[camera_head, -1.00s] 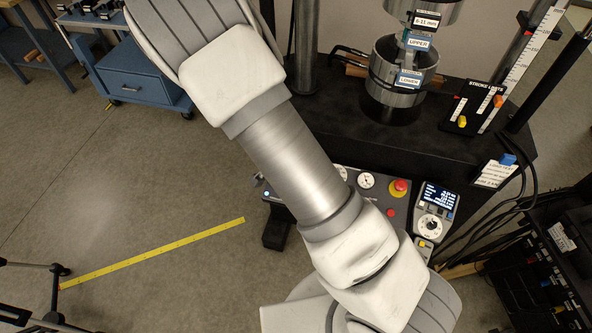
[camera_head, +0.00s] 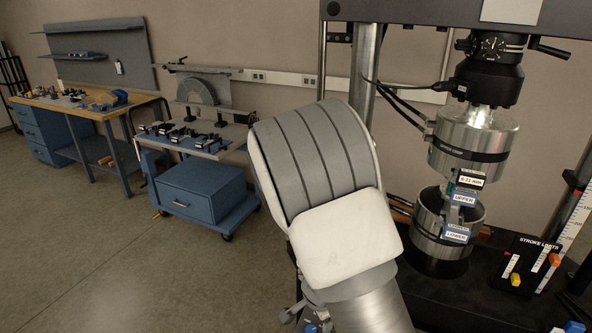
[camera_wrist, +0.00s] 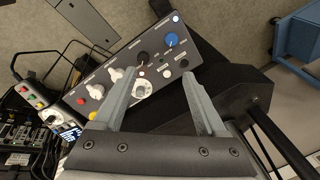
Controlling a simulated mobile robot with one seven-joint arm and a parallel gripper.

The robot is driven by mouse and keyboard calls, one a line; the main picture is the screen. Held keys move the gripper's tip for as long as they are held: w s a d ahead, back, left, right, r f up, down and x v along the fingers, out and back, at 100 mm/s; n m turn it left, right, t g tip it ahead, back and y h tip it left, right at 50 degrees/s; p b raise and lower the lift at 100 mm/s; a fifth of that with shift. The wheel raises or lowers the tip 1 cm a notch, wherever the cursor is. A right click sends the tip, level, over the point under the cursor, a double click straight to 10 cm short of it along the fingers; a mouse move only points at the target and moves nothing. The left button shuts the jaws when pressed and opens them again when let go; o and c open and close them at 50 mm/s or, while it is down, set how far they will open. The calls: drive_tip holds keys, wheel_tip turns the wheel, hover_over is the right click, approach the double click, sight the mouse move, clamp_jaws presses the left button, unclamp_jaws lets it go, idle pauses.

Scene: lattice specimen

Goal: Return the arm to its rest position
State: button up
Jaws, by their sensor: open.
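My gripper (camera_wrist: 162,98) shows in the wrist view with its two grey fingers spread apart and nothing between them. Beyond the fingers lies the control panel (camera_wrist: 118,82) of the testing machine, with knobs and dials; I cannot tell the exact gap. In the head view my arm rises from the bottom edge, in front of the machine's left side. The gripper itself is outside the head view.
The testing machine's upper grip (camera_head: 474,135) and lower grip (camera_head: 433,225) stand right of my arm. A stroke limits board (camera_head: 527,262) is at the right. A blue cart (camera_head: 205,190) and a workbench (camera_head: 90,112) stand at the left. The floor (camera_head: 130,270) between is clear.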

drive_tip(key=s+a+r+n+y+b, duration=0.1)
drive_tip(key=s+r+n+y, duration=0.15)
drive_tip(key=r, duration=0.65)
drive_tip(key=s+a+r+n+y+b, duration=0.15)
drive_tip(key=r+n, duration=0.25)
drive_tip(key=r, duration=0.4)
drive_tip(key=s+d+r+n+t+h+b, duration=0.1)
drive_tip(key=s+d+r+n, duration=0.2)
drive_tip(key=s, duration=0.4)
drive_tip(key=s+d+r+n+t+h, duration=0.1)
drive_tip(key=s+d+r+n+h, duration=0.1)
drive_tip(key=s+d+r, duration=0.3)
drive_tip(key=s+d+n, duration=0.1)
drive_tip(key=s+d, duration=0.1)
drive_tip(key=d, duration=0.1)
drive_tip(key=shift+s+r+b, duration=0.15)
drive_tip(key=shift+r+b, duration=0.2)
drive_tip(key=shift+b, duration=0.05)
